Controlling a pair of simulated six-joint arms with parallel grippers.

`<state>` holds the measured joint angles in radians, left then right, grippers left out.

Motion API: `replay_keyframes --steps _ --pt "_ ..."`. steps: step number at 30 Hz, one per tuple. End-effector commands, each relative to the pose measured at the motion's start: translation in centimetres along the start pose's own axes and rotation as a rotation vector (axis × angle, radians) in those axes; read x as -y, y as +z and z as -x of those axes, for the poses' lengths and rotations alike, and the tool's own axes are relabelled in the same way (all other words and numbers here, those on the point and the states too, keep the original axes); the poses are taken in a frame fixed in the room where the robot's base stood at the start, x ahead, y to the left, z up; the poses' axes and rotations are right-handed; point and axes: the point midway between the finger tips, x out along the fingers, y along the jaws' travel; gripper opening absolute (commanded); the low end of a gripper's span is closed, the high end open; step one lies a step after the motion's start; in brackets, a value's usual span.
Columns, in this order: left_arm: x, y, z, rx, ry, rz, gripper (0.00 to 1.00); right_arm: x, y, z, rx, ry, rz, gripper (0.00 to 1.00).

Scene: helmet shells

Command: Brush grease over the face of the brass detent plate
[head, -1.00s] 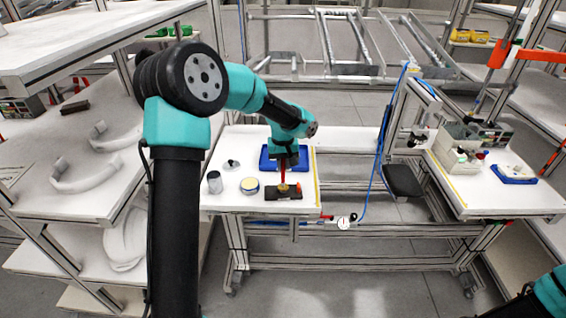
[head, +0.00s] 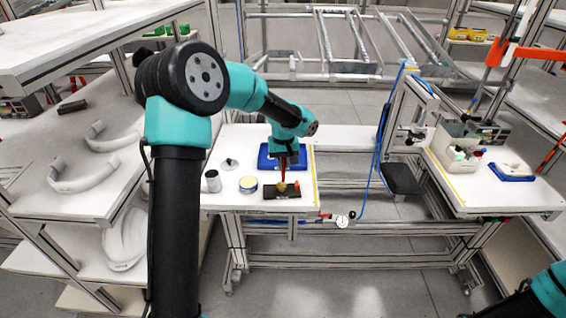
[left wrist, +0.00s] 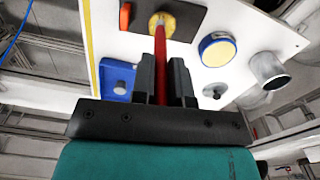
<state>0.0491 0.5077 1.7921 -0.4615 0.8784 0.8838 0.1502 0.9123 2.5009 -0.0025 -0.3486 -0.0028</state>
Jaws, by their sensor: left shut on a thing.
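My left gripper (head: 283,160) is shut on the red handle of a brush (left wrist: 160,62) and points it down. The handle also shows in the head view (head: 283,174). The brush's lower end is at the round yellow brass detent plate (left wrist: 172,22), which sits on a dark block (head: 270,193). The bristles cannot be told apart from the brass, and I cannot tell if they touch it. A round tin with a pale yellow top (head: 249,184), likely the grease, stands left of the block. My right gripper is out of view.
A grey cup (head: 213,181) and a round lid with a knob (head: 230,163) stand left on the white table. A blue tray (head: 265,160) lies behind the brush. A small orange piece (left wrist: 125,15) is at the block's end.

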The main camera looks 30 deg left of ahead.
Motion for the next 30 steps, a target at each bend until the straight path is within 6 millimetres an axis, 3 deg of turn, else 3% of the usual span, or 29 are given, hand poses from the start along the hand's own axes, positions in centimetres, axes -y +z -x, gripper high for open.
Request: replay_keyframes --steps 30 --pt "-0.77 -0.98 -0.32 0.001 -0.001 -0.001 0.00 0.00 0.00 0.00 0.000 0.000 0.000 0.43"
